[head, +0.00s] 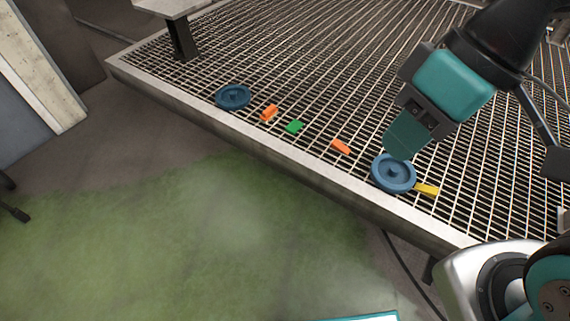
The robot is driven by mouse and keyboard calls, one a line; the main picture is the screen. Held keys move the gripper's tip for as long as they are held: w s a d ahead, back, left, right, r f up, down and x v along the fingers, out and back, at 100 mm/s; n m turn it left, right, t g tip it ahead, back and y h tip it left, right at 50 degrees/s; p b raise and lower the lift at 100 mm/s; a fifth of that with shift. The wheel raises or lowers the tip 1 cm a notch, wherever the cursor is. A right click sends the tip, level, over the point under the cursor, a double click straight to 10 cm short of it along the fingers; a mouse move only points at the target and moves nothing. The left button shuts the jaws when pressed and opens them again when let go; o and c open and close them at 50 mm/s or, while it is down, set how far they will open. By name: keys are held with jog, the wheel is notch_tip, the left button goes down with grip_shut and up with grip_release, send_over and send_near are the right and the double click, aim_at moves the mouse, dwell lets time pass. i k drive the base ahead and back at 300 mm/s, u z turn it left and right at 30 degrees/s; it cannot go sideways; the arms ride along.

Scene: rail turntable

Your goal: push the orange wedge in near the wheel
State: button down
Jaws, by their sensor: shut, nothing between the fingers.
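Two blue wheels lie flat on the metal grating, one at the left (233,96) and one at the right (380,178). An orange wedge (341,147) lies a short way left of the right wheel, with a gap between them. Another orange piece (269,112) lies just right of the left wheel, apart from it. My gripper (401,150) is shut and empty, pointing down over the far side of the right wheel. Its tips overlap the wheel's far rim in the picture; I cannot tell whether they touch it.
A green piece (295,127) lies between the two orange ones. A yellow piece (427,189) lies against or very close to the right wheel's right side. The grating's pale front edge (290,172) runs close to the wheels. Bare grating (330,80) extends behind the pieces.

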aim_at(336, 144)
jog(key=u, duration=1.05)
jog(key=i, duration=1.75)
jog(key=z, duration=0.95)
jog(key=i, duration=0.5)
jog(key=z, duration=0.35)
